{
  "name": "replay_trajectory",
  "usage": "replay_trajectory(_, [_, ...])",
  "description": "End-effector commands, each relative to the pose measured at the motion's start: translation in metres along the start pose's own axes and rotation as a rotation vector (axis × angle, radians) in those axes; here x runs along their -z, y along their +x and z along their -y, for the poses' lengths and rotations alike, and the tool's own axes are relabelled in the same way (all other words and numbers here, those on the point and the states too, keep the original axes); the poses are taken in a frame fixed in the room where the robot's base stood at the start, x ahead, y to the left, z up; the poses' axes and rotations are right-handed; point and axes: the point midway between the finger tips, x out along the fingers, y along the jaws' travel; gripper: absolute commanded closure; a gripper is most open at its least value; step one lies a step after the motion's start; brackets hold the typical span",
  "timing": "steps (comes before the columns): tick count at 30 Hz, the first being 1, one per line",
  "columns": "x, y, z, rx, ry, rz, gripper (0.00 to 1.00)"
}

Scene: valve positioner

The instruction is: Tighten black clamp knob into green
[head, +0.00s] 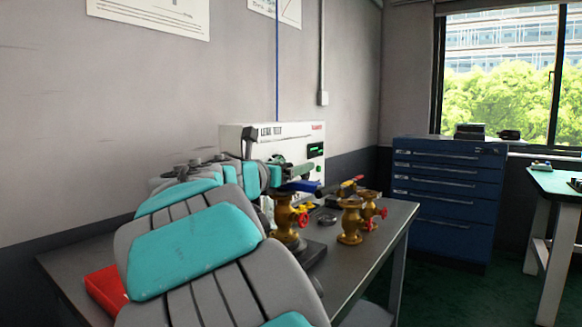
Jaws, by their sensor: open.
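My grey and teal arm runs from the foreground to the bench, and my gripper (286,176) is at its far end, beside the front of the white leak test box (238,136). The gripper is small and partly hidden by my arm, and it is open. A dark green cylinder (301,171) and a blue bar (299,187) show close by it; I cannot tell contact. Below is a brass valve (286,222) with a yellow part, on a dark block. I cannot make out the black clamp knob for sure. The box has a small lit green display (315,150).
Brass valves with red handwheels (351,222) stand right on the grey bench (378,243), near a small dark round piece (327,218). A red box (105,288) is at the left. A blue drawer cabinet (447,205) and a teal-topped table (558,184) stand further right.

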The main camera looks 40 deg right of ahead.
Motion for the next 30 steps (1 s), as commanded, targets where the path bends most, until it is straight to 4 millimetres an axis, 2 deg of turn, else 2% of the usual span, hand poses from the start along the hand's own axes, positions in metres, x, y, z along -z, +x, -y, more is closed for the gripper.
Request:
replay_trajectory(2, [0.0, -0.0001, -0.0001, 0.0, 0.0, 0.0, 0.18])
replay_trajectory(24, [0.0002, -0.0002, -0.0002, 0.0, 0.0, 0.0, 1.0])
replay_trajectory(30, [-0.0011, -0.0001, -0.0001, 0.012, -0.001, 0.0, 1.0])
